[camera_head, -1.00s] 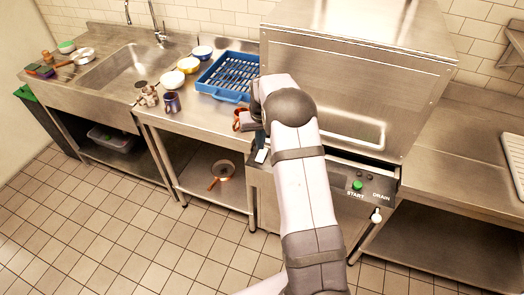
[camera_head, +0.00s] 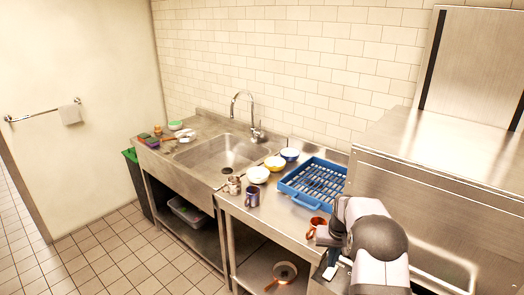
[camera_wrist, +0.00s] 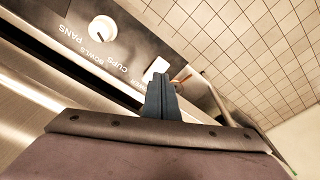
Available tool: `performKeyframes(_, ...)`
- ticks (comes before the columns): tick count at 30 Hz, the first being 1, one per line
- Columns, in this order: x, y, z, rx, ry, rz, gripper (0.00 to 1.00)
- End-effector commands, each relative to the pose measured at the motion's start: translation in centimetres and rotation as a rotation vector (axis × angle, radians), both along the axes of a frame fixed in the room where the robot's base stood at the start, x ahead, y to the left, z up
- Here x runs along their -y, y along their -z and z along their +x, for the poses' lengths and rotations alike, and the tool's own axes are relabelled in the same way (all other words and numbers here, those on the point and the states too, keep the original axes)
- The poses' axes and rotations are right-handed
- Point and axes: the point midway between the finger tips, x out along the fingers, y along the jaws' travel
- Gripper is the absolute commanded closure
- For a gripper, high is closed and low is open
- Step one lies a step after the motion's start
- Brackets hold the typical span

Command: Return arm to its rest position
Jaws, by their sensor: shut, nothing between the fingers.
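My gripper (camera_wrist: 163,98) is shut and empty in the wrist view. Its dark fingers are together, in front of a dark control panel (camera_wrist: 75,30) lettered PANS, BOWLS and CUPS with a white round knob (camera_wrist: 103,29). In the head view my arm (camera_head: 375,250) stands at the lower right, in front of the steel dishwasher hood (camera_head: 440,190). The wrist is bent, and the fingertips there are small and partly hidden, by the counter's right end.
A blue rack (camera_head: 314,184), bowls (camera_head: 258,175) and a dark blue mug (camera_head: 252,197) are on the steel counter. A pan (camera_head: 284,273) lies on the shelf below. The sink (camera_head: 215,153) is farther left.

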Motion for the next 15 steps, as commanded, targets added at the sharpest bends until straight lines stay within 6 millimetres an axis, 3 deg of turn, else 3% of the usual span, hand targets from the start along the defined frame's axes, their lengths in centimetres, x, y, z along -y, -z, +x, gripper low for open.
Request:
performKeyframes(4, -1.4, 4.0, -5.4, -0.121, -0.002, 0.032, 1.0)
performKeyframes(7, -2.8, 5.8, -10.5, -0.214, -0.004, 0.056, 1.0)
performKeyframes(11, -4.7, 5.6, -16.8, -0.301, -0.014, 0.078, 1.0)
performKeyframes(15, -7.2, 3.8, -23.1, -0.364, -0.04, 0.089, 1.0)
